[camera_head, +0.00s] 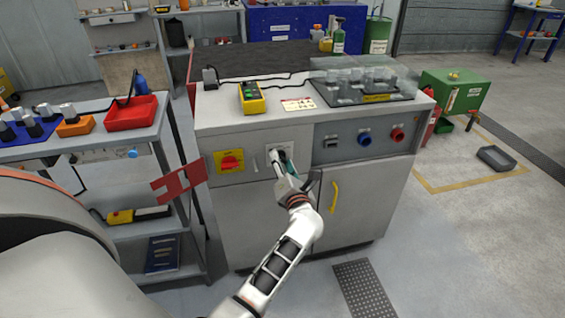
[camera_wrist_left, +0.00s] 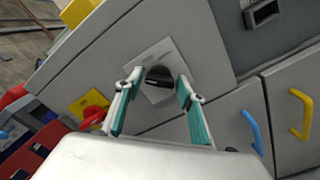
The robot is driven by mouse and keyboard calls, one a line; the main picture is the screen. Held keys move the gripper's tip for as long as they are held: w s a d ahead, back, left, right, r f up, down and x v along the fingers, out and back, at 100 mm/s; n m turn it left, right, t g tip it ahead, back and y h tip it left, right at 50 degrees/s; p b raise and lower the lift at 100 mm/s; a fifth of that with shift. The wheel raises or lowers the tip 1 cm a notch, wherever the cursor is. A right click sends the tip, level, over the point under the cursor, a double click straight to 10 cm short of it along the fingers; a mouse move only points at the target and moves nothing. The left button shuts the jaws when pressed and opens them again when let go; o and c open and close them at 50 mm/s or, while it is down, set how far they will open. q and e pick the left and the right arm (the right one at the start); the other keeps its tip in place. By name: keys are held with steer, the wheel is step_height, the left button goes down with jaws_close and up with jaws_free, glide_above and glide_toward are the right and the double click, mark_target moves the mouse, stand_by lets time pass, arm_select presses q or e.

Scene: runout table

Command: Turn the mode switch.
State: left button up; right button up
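The mode switch is a dark round knob (camera_wrist_left: 160,76) on a light square plate (camera_wrist_left: 149,58) on the front panel of a grey cabinet (camera_wrist_left: 187,35). In the head view the plate (camera_head: 271,150) shows, with the knob partly hidden by my gripper. My left gripper (camera_head: 281,160) is at the switch. In the left wrist view its two teal-padded fingers (camera_wrist_left: 158,84) are apart, one on each side of the knob, with what look like small gaps. I cannot tell whether they touch it. My right gripper is not in view.
Left of the switch is a red rotary knob on a yellow plate (camera_head: 231,161). To the right are a blue knob (camera_head: 364,139) and a red knob (camera_head: 398,134). A yellow handle (camera_head: 334,197) sticks out below. A yellow pendant box (camera_head: 251,98) lies on the cabinet top.

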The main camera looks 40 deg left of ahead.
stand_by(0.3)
arm_select(q)
steer(key=v, duration=0.7)
steer(key=shift+s+d, duration=0.15)
steer(key=shift+s, duration=0.05)
stand_by(0.3)
